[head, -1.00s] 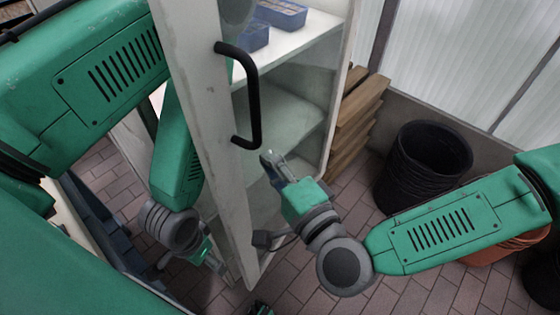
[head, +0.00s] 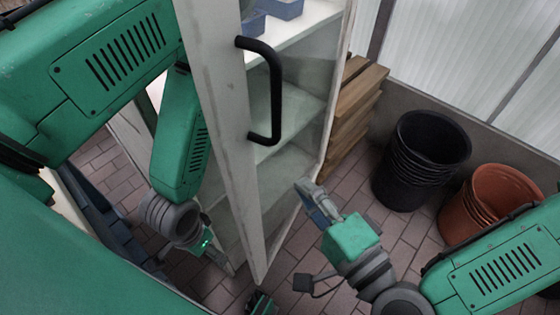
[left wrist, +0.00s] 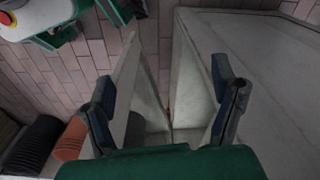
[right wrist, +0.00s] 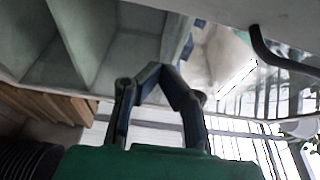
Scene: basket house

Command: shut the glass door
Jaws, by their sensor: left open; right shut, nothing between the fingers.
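The glass door has a pale frame (head: 222,120) and stands open, seen nearly edge-on in the head view. Its black bar handle (head: 276,95) faces right. My right gripper (head: 308,190) is shut and empty, below and right of the handle, apart from it. The right wrist view shows its fingers together (right wrist: 165,75) and the handle (right wrist: 270,58) at upper right. My left gripper (head: 218,258) is low on the door's left side, partly hidden. Its fingers are spread in the left wrist view (left wrist: 165,95), with a pale panel edge between them; contact is unclear.
The cabinet (head: 300,110) behind the door has shelves holding blue containers (head: 285,8). Stacked wooden boards (head: 355,105), black pots (head: 425,155) and orange pots (head: 490,200) stand to the right. Brick floor shows between the door and the pots.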

